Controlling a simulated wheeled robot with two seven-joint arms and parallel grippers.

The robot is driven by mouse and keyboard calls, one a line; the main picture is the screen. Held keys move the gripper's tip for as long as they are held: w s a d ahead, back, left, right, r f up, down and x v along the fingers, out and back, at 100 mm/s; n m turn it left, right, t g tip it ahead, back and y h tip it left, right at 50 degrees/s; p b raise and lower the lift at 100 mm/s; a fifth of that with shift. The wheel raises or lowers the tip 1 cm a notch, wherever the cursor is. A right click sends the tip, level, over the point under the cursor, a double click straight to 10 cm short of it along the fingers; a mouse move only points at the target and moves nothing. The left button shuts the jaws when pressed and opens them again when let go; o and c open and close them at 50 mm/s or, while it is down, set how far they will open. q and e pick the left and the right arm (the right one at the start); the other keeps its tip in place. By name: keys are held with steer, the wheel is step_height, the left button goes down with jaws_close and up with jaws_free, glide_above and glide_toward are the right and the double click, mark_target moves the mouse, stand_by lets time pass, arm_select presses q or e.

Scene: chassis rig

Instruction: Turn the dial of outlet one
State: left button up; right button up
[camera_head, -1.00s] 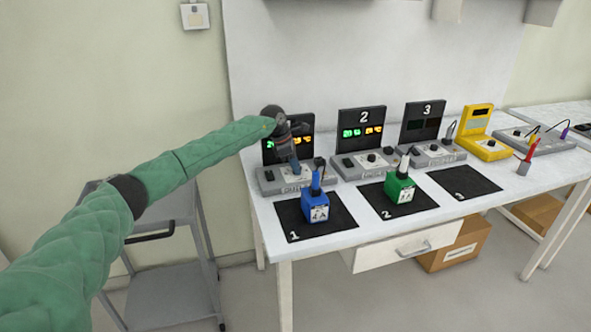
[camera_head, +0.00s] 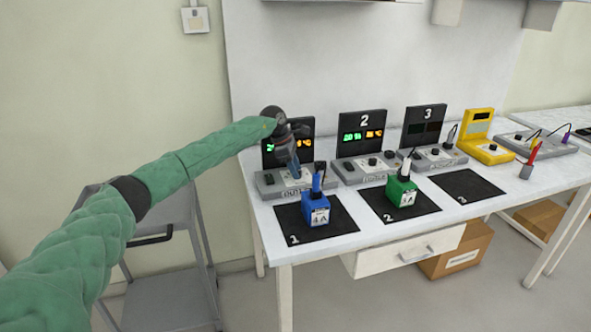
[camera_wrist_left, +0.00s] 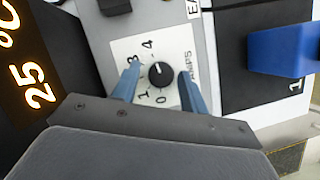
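Outlet one is a grey base (camera_head: 268,188) with an upright black display panel, behind mat 1 at the left end of the bench. My left gripper (camera_head: 296,177) hangs over it, pointing down. In the left wrist view its two blue fingers (camera_wrist_left: 158,88) are open, one on each side of the round black dial (camera_wrist_left: 160,74), with a gap on both sides. The dial sits on a white AMPS plate with 0, 1, 3 and 4 readable; the left finger covers part of the scale. My right gripper is not in view.
A blue box (camera_head: 316,211) labelled 4A stands on mat 1 and a green box (camera_head: 401,193) on mat 2. Mat 3 (camera_head: 466,185) is empty. Outlets two (camera_head: 362,172) and three (camera_head: 433,158) stand to the right, then a yellow meter (camera_head: 484,143).

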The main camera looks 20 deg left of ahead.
arm_select(q)
steer(key=shift+o, duration=0.2)
step_height(320, 180, up, 4)
steer(key=shift+r+b, duration=0.1)
steer(key=shift+b, duration=0.7)
steer(key=s+d+r+b, duration=0.2)
steer(key=d+r, duration=0.4)
steer(key=d, duration=0.5)
steer(key=shift+s+d+r, duration=0.15)
steer(key=shift+s+r, duration=0.2)
steer(key=shift+s, duration=0.15)
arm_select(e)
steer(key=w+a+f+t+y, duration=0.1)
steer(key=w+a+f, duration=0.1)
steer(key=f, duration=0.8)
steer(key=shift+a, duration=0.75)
